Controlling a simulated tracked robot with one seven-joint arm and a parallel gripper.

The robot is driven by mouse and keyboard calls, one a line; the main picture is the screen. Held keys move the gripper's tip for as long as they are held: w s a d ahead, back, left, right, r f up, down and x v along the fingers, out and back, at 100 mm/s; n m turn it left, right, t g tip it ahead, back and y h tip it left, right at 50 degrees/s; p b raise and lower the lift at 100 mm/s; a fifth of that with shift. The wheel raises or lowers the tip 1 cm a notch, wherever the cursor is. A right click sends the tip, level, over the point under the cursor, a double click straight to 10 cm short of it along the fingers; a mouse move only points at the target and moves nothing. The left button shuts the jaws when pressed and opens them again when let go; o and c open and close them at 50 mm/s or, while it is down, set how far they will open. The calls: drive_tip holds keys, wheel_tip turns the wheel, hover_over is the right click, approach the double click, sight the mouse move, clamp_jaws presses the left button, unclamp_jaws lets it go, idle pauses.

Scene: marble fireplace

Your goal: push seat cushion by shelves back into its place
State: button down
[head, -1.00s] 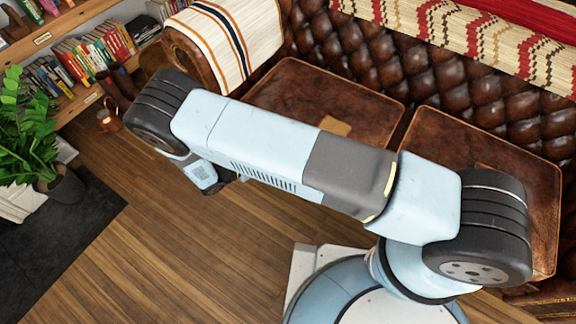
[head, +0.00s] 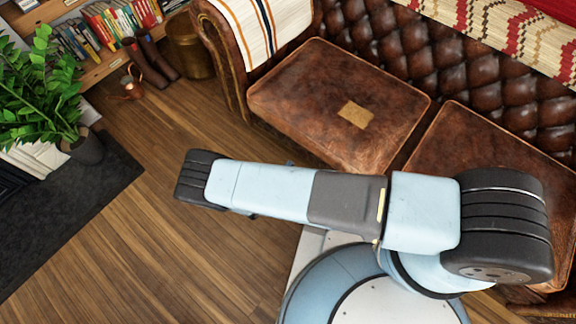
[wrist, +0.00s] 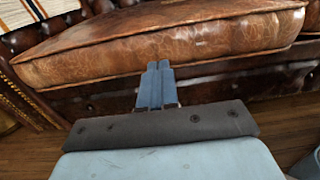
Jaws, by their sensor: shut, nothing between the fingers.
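The seat cushion by the shelves (head: 310,95) is brown worn leather with a tan patch on top. It lies on the left part of the sofa seat, and its front face (wrist: 205,42) fills the upper wrist view, jutting over the sofa base. My gripper (wrist: 157,66) is shut and empty, its fingertips at the lower edge of that front face. I cannot tell whether they touch it.
A second leather cushion (head: 490,145) lies to the right, partly behind my arm. The tufted backrest (head: 400,50) and the sofa's left arm (head: 222,60) bound the seat. The wooden floor between is open.

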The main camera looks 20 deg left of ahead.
sight(309, 143)
drive_tip(key=x, duration=1.1)
drive_tip(key=shift+w, duration=0.15)
drive_tip(key=shift+w+a, duration=0.1)
